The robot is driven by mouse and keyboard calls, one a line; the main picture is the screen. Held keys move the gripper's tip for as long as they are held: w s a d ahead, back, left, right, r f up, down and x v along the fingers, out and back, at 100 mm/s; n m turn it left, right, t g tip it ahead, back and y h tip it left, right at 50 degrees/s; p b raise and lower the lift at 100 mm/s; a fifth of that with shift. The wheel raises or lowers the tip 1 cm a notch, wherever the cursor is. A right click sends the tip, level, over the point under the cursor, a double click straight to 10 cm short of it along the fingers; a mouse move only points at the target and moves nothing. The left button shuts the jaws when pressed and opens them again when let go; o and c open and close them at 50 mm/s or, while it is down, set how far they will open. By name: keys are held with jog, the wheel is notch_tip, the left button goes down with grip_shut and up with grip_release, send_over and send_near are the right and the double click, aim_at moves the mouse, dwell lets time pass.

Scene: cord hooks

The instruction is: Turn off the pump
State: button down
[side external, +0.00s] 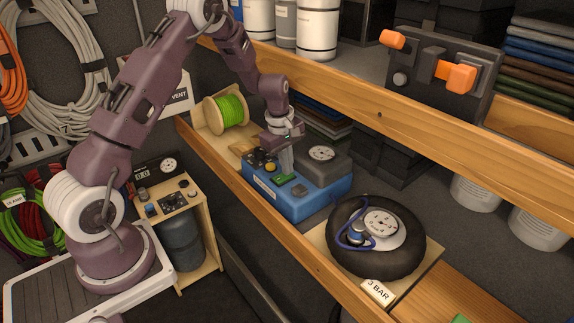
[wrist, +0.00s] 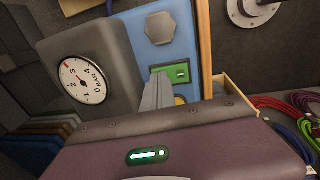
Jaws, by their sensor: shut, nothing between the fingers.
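The pump (side external: 318,200) is a blue box with a dark grey block and a round dial gauge on it; its blue body also shows in the wrist view (wrist: 184,42). A green switch (side external: 285,178) sits on its top; it shows in the wrist view (wrist: 180,72) beside the fingers, with a small part at its centre too small to read. A yellow round knob (side external: 270,167) is nearby, partly hidden in the wrist view. My gripper (side external: 288,172) is shut and empty, pointing down just over the pump beside the green switch. I cannot tell whether the fingertips touch it.
A black tyre (side external: 341,256) with a gauge and blue hose lies on a board right of the pump, with a "3 BAR" card (side external: 378,291). A green cord spool (side external: 229,110) stands behind left. A wooden shelf edge (side external: 420,120) runs above. A small cabinet (side external: 207,225) stands left.

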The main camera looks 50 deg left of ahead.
aim_at(280, 178)
jog(key=shift+f, duration=0.2)
jog(key=shift+s+r, duration=0.25)
jog(key=shift+s, duration=0.45)
notch_tip(280, 178, up, 7)
jog(key=s, duration=0.1)
dwell(0.3)
jog(key=shift+r, duration=0.1)
